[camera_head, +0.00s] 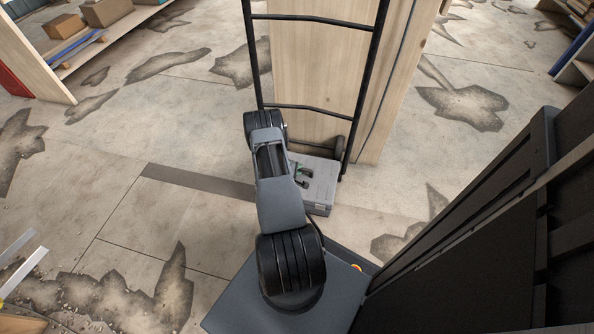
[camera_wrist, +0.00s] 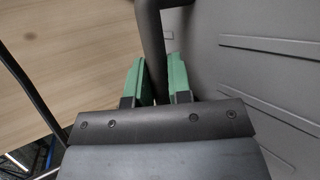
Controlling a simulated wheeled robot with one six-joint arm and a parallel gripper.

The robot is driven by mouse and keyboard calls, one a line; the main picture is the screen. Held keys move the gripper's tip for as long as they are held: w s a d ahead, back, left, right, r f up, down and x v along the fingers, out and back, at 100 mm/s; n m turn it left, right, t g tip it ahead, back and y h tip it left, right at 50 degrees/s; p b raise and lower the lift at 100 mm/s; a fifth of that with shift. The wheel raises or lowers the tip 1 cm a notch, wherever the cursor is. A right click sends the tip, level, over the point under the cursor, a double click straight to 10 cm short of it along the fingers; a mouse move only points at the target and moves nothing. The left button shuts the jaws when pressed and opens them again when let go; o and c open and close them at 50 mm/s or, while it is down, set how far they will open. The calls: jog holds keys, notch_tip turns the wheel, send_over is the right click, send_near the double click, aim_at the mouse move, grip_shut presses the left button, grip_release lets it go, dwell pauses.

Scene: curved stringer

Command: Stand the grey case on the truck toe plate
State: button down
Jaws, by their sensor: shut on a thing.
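The grey case (camera_head: 318,187) is at the foot of the black hand truck (camera_head: 318,108), beside its right wheel. It also shows in the wrist view, where its ribbed grey side (camera_wrist: 270,65) fills the right. My gripper (camera_wrist: 157,78) has green fingers on both sides of the case's dark handle (camera_wrist: 150,35) and is shut on it.
A tall pale wooden panel (camera_head: 313,65) stands right behind the truck. A shelf with boxes (camera_head: 64,27) is at the far left, and another shelf edge (camera_head: 575,72) is at the far right. The stained floor (camera_head: 130,190) to the left is open.

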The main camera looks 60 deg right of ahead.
jog(key=shift+w+d+f+b, duration=0.2)
jog(key=shift+w+f+b, duration=0.1)
jog(key=shift+f+b, duration=0.1)
jog(key=f+b, duration=0.2)
jog(key=f, duration=0.1)
jog(key=shift+w+f, duration=0.1)
jog(key=shift+w, duration=0.1)
jog(key=c, duration=1.1)
grip_release()
jog(key=shift+f, duration=0.1)
jog(key=shift+o, duration=0.2)
